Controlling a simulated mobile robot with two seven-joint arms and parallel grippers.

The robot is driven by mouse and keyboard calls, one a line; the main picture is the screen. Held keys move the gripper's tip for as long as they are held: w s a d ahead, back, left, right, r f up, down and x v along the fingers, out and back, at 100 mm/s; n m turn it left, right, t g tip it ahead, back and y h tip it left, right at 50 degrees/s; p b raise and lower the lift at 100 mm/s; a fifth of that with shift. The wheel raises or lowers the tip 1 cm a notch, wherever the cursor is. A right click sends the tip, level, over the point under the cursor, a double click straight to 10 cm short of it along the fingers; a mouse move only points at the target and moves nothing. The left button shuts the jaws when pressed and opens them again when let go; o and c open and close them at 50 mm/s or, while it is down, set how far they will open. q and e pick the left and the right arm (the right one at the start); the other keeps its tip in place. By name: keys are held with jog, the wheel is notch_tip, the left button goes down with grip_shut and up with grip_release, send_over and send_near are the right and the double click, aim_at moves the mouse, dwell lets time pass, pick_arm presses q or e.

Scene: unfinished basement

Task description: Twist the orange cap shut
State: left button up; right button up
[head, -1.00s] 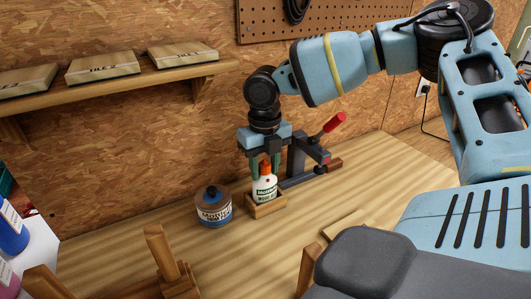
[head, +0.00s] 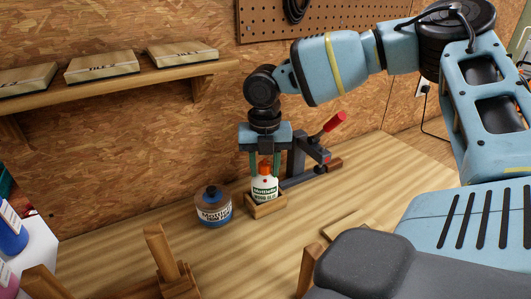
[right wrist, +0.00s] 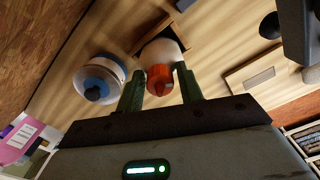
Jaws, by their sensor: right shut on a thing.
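A white glue bottle (head: 265,187) with a green label stands upright in a small wooden holder (head: 268,207) on the bench. Its orange cap (head: 265,168) sits on top, between the fingers of my right gripper (head: 264,165). That gripper points straight down and is shut on the cap. In the right wrist view the orange cap (right wrist: 160,78) shows between the two green fingers (right wrist: 160,90), with the white bottle behind it. The cap's thread is hidden. My left gripper is in neither view.
A round jar (head: 213,208) with a black knob stands close left of the bottle. A clamp with a red handle (head: 334,122) is just behind and right. A wooden stand (head: 165,262) is at the front left. The bench right of the holder is mostly clear.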

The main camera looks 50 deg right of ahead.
jog(key=shift+s+f, duration=0.15)
jog(key=shift+f, duration=0.1)
jog(key=m, duration=0.3)
jog(key=shift+s+f+m, duration=0.1)
jog(key=shift+m, duration=1)
jog(key=shift+c, duration=0.2)
jog(key=shift+m, duration=1.1)
jog(key=m, duration=0.2)
jog(key=shift+m, duration=0.4)
jog(key=shift+c, duration=0.3)
jog(key=shift+m, duration=0.6)
jog(key=m, duration=0.4)
jog(key=shift+c, duration=0.6)
